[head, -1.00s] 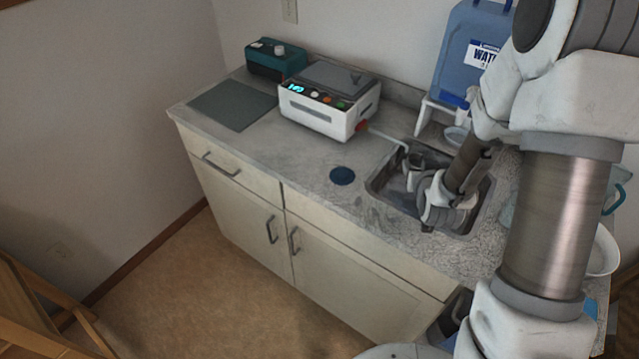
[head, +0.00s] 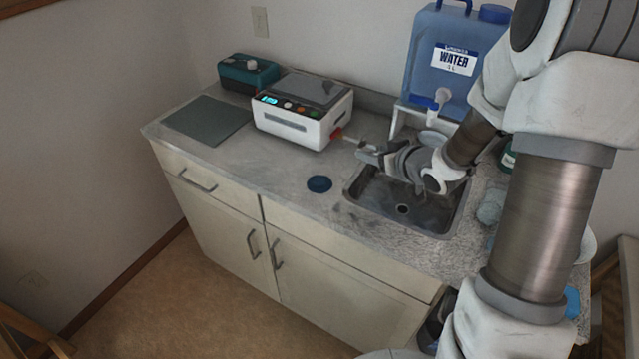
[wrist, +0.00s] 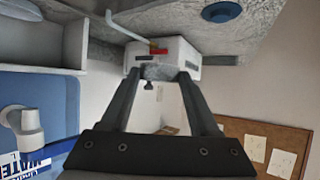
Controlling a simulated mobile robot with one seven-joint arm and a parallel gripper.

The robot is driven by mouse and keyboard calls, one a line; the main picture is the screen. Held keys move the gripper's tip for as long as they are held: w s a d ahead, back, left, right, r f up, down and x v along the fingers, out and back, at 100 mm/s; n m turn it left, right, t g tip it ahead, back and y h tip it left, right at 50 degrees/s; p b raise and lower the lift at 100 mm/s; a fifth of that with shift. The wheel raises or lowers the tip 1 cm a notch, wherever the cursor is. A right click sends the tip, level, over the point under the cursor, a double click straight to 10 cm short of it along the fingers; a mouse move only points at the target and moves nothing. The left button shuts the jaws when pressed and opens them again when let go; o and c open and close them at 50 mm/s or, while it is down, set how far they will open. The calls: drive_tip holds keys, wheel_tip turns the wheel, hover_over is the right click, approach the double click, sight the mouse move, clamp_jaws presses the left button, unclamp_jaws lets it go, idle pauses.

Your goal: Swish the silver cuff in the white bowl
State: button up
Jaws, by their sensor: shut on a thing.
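My gripper (head: 362,151) is above the far left edge of the sink and points left toward the white machine. In the wrist view, my gripper (wrist: 158,74) is shut on a small grey piece between its fingertips, which looks like the silver cuff (wrist: 158,71). In the head view the cuff is too small to make out clearly. A white bowl (head: 587,247) shows only in part at the right end of the counter, mostly hidden behind my arm. A small pale dish (head: 432,137) sits under the water jug's tap.
The steel sink (head: 425,212) lies below my gripper. The white machine (head: 300,115) has a red-orange part (head: 337,133), with a thin white pipe near my fingertips. A blue water jug (head: 450,62) stands behind. A dark blue disc (head: 319,184) and grey mat (head: 207,120) lie on the counter.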

drive_tip(key=shift+a, duration=0.1)
hover_over(320, 181)
drive_tip(key=s, duration=0.2)
drive_tip(key=f, duration=0.4)
drive_tip(key=d+f+b, duration=0.1)
drive_tip(key=f, duration=0.2)
drive_tip(key=shift+s, duration=0.1)
drive_tip(key=shift+f, duration=1.8)
drive_tip(key=shift+f, duration=0.1)
drive_tip(key=shift+f+b, duration=0.2)
drive_tip(key=shift+b, duration=0.35)
drive_tip(key=o, duration=1.4)
drive_tip(key=shift+r, duration=0.1)
drive_tip(key=shift+c, duration=0.2)
drive_tip(key=shift+r+p, duration=0.2)
drive_tip(key=shift+p, duration=0.6)
